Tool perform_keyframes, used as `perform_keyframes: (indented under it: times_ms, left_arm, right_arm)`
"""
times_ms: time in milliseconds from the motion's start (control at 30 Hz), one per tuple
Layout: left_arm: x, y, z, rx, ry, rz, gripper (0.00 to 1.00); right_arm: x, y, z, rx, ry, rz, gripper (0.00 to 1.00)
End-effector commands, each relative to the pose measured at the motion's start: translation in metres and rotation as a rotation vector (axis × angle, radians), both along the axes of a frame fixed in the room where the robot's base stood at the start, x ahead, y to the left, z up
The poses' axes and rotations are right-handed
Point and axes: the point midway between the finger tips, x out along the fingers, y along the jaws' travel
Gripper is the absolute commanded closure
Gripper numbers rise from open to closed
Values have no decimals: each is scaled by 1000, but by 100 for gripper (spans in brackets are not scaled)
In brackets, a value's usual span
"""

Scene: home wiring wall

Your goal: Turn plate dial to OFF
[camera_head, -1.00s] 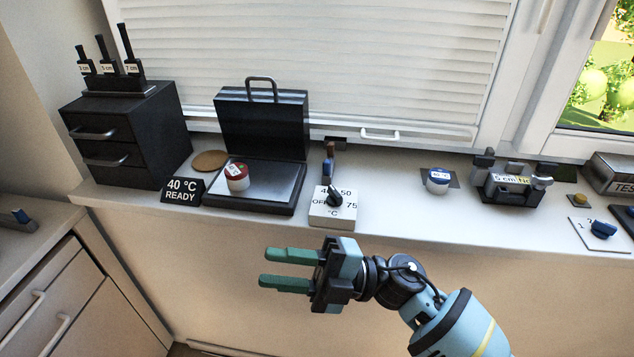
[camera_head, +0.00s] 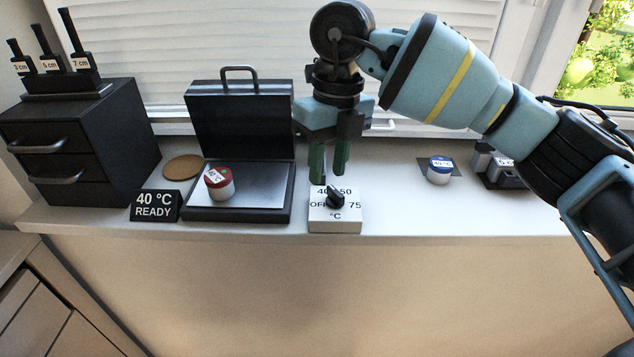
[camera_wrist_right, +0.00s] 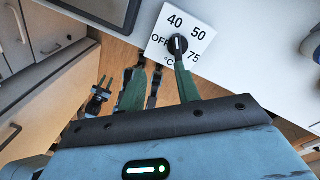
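The plate dial is a black knob (camera_head: 335,197) on a white box (camera_head: 334,222) marked OFF, 40, 50 and 75 °C. Its pointer appears turned toward 40. It also shows in the right wrist view (camera_wrist_right: 178,45). My right gripper (camera_head: 330,178) is open, with its green fingers pointing down just above and behind the dial. In the right wrist view (camera_wrist_right: 160,75) one fingertip is close to the knob, and nothing is between the fingers. I cannot tell whether it touches. The heating plate (camera_head: 268,188) stands left of the dial.
A sign (camera_head: 156,205) reads 40 °C READY. A red-lidded jar (camera_head: 219,183) sits on the plate. A blue-lidded jar (camera_head: 439,170) stands to the right. A black drawer unit (camera_head: 75,150) is at left. The counter between dial and blue-lidded jar is clear.

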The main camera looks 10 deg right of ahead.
Motion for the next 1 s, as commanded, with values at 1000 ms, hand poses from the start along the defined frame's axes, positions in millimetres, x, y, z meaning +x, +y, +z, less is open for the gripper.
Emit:
perform_keyframes:
  times_ms: [1000]
  left_arm:
    - [0,-1,0,-3,-1,2,67]
  right_arm:
    - [8,-23,-53,-100,-48,-52,67]
